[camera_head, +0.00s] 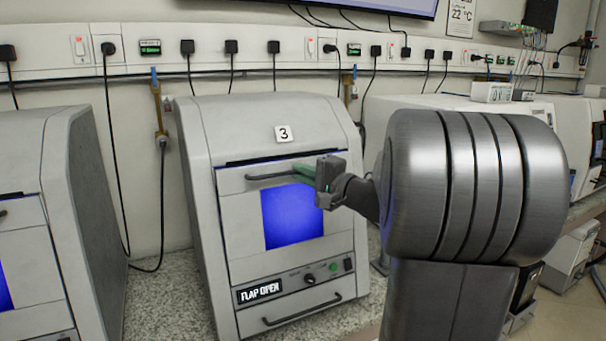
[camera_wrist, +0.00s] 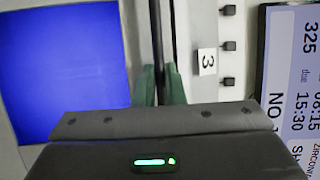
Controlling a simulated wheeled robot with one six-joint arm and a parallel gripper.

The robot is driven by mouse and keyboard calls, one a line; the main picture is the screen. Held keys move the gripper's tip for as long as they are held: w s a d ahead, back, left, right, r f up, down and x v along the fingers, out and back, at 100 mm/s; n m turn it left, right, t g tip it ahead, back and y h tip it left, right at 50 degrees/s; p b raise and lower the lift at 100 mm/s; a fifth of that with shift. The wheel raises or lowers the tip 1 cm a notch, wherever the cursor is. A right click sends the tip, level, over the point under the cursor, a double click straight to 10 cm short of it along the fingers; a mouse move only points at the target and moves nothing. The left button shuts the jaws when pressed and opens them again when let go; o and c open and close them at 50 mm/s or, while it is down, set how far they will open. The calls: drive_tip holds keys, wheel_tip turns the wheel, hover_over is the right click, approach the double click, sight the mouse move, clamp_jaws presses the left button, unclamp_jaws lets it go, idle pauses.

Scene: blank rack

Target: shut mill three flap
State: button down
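Mill three (camera_head: 285,133) is the grey machine with the "3" label in the middle of the head view. Its front flap (camera_head: 240,212) has a blue window (camera_head: 292,215) and a dark bar handle (camera_head: 268,177) along the top. My gripper (camera_head: 304,172) is at the right end of the handle. In the wrist view its green fingers (camera_wrist: 161,86) stand close together, one on each side of the narrow bar, and look closed on it. The exact contact is partly hidden by the gripper body.
A similar grey machine (camera_head: 85,180) stands close on the left. A lower drawer handle (camera_head: 302,309) and a knob (camera_head: 310,279) are under the flap. White equipment (camera_head: 490,92) is on the counter at right, behind my arm. Cables hang along the wall.

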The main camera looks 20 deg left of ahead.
drive_tip(key=shift+w+a+r+p, duration=0.25)
drive_tip(key=shift+w+a+p, duration=0.2)
drive_tip(key=shift+p, duration=0.4)
drive_tip(key=shift+w+a+f+h+p, duration=0.15)
drive_tip(key=shift+w+a+h+p, duration=0.2)
drive_tip(key=shift+a+h, duration=0.1)
drive_tip(key=c, duration=1.9)
unclamp_jaws()
drive_tip(key=shift+c, duration=0.2)
drive_tip(key=o, duration=0.4)
drive_tip(key=shift+w+a+f, duration=0.1)
drive_tip(key=b+v, duration=0.3)
drive_tip(key=v, duration=1.1)
drive_tip(key=shift+w, duration=0.1)
drive_tip(key=shift+a, duration=0.1)
